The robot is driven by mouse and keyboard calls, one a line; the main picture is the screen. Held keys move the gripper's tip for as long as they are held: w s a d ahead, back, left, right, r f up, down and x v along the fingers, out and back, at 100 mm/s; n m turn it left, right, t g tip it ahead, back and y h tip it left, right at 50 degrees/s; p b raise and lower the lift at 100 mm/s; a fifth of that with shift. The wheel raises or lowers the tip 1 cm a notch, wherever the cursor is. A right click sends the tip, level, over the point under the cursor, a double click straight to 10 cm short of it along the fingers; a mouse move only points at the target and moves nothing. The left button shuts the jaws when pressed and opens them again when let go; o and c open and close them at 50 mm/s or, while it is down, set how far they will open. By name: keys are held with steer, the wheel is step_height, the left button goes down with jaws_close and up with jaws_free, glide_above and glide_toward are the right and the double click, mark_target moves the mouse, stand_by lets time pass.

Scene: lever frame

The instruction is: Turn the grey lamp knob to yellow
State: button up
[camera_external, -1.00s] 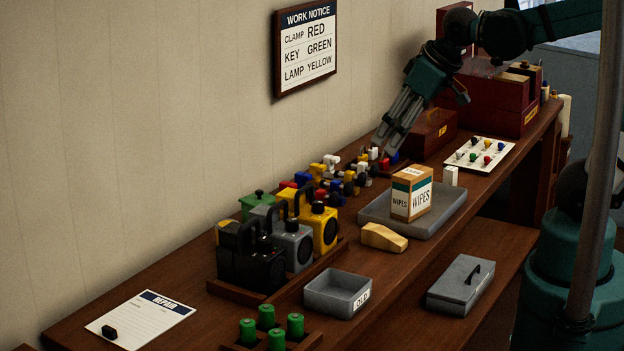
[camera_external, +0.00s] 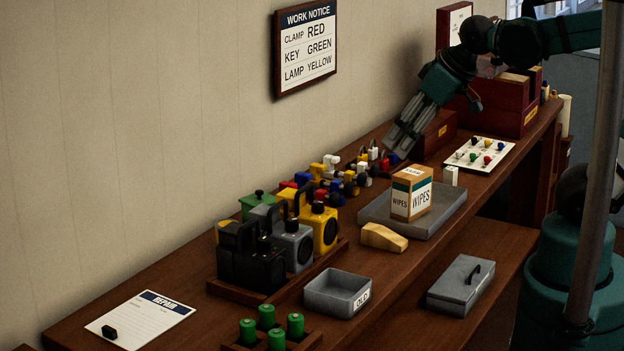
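The grey lamp (camera_external: 298,247) stands in a row between a black lamp (camera_external: 252,260) and a yellow lamp (camera_external: 322,228). A dark knob (camera_external: 291,225) shows on top of the grey lamp; its setting is too small to read. The work notice (camera_external: 306,48) on the wall reads "LAMP YELLOW". My gripper (camera_external: 398,148) points down and left over the far part of the bench, well beyond the lamps and apart from them. Its fingers look close together, but I cannot tell whether they are open or shut. Nothing held is visible.
Small coloured clamps and parts (camera_external: 345,180) lie behind the lamps. A wipes box (camera_external: 411,193) stands in a grey tray (camera_external: 375,213). A grey bin (camera_external: 338,293), green cylinders (camera_external: 266,316) and a repair sheet (camera_external: 140,318) are nearer. Dark red boxes (camera_external: 515,105) stand at the far end.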

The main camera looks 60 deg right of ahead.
steer(key=shift+w, duration=0.1)
steer(key=n+g+p, duration=0.2)
steer(key=g+p, duration=0.4)
steer(key=p, duration=0.4)
glide_above(292, 219)
steer(key=f, duration=0.8)
steer(key=shift+s+d+f, duration=0.2)
steer(key=shift+s, duration=0.05)
steer(key=shift+w+a+f+g, duration=0.15)
steer(key=shift+a+f+g, duration=0.15)
steer(key=shift+f, duration=0.15)
steer(key=shift+f, duration=0.1)
steer(key=shift+f, duration=3.8)
steer(key=shift+c, duration=0.5)
